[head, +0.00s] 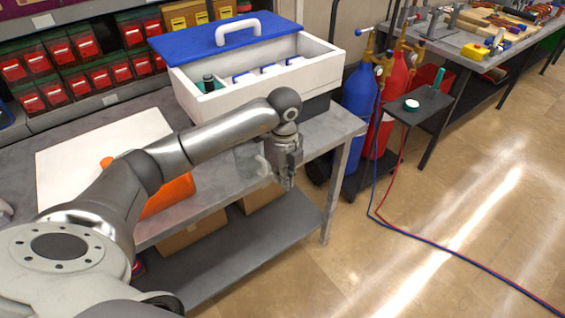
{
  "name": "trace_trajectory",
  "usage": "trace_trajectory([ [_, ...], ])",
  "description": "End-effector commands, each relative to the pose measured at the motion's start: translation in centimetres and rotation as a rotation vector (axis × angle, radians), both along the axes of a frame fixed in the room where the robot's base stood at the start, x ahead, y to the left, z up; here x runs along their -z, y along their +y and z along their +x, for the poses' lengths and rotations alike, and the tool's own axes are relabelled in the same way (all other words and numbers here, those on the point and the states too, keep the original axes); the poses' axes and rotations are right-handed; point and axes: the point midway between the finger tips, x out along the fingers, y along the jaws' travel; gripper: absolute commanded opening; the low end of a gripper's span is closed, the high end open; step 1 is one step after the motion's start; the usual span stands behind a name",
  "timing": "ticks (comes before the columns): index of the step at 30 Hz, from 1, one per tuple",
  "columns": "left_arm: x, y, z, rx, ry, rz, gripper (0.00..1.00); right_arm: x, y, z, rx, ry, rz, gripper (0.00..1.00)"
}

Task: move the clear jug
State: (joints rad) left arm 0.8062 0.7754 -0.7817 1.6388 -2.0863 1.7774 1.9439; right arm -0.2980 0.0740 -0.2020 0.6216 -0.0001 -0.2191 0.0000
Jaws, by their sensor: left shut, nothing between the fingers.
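The clear jug (246,160) stands on the grey workbench near its front edge, in the head view. It is see-through and partly hidden behind my left arm, with a pale handle on its right side. My left gripper (289,182) points down just right of the handle, by the bench's front edge. It is shut and empty. Whether it touches the handle is not clear. My right gripper is not in view.
A white toolbox (312,80) with a blue lid stands behind the jug. An orange object (172,196) and a white board (75,160) lie to the left. Blue (358,95) and red gas cylinders (392,90) stand right of the bench. Open floor lies front right.

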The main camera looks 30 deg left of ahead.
Motion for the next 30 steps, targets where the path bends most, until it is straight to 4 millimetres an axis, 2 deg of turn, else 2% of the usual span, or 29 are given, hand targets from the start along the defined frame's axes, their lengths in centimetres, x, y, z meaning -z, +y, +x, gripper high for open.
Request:
trace_trajectory([
  [5, 3.6, 0.0, -0.2, 0.0, 0.005, 0.0, 0.0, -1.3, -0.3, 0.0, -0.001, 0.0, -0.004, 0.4],
  [9, 3.3, 2.3, 0.5, -0.003, 0.001, 0.001, 0.0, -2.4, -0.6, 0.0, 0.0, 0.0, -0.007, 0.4],
  [13, 3.4, 3.4, 0.7, 0.0, 0.0, -0.001, 0.0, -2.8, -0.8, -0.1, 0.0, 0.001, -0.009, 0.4],
  [26, 3.6, 3.9, 0.9, 0.001, -0.001, -0.001, 0.0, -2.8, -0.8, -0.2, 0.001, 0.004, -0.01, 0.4],
  [30, 3.8, 5.0, 1.1, -0.001, -0.001, 0.001, 0.0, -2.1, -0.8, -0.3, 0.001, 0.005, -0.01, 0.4],
])
